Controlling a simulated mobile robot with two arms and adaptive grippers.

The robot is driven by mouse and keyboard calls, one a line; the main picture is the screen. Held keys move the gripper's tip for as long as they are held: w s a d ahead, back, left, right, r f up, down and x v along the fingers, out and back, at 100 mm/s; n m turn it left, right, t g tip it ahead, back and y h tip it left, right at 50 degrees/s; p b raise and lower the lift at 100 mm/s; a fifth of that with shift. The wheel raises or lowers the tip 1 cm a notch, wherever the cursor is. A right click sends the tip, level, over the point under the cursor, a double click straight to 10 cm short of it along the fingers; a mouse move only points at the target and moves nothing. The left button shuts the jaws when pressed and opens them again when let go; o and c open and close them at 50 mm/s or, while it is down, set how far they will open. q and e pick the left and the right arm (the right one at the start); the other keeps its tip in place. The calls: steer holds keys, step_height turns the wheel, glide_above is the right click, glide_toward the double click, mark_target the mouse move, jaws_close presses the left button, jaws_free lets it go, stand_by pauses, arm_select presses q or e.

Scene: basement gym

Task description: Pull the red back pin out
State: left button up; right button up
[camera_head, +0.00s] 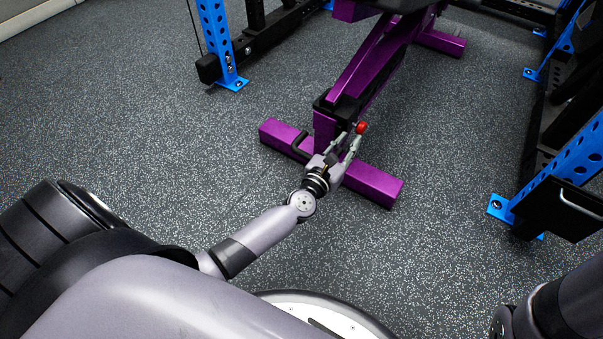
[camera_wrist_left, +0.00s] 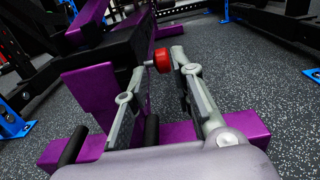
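The red back pin (camera_head: 361,127) is a round red knob at the near end of the purple bench, set on a short metal shaft at the side of the frame. In the left wrist view the red knob (camera_wrist_left: 162,61) lies between the two fingertips, close to the right one. My left gripper (camera_head: 349,137) reaches to the pin from the near side with its fingers spread apart. It also shows in the left wrist view (camera_wrist_left: 159,62). I cannot tell whether a finger touches the knob. My right gripper is not in view.
The purple bench (camera_head: 371,65) stands on a purple crossbar foot (camera_head: 373,184) just below my left gripper. A black handle (camera_head: 300,144) is to its left. Blue rack uprights (camera_head: 216,38) stand on both sides. The speckled floor between is clear.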

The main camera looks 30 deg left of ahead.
arm_select(q)
steer(key=s+m+g+h+p, duration=0.1)
steer(key=s+m+g+p, duration=0.6)
steer(key=s+m+p, duration=1.3)
steer(key=s+p, duration=0.1)
steer(key=p, duration=0.9)
steer(key=shift+s+a+m+g, duration=0.15)
steer(key=shift+a+m+g, duration=0.05)
steer(key=shift+m+g, duration=0.2)
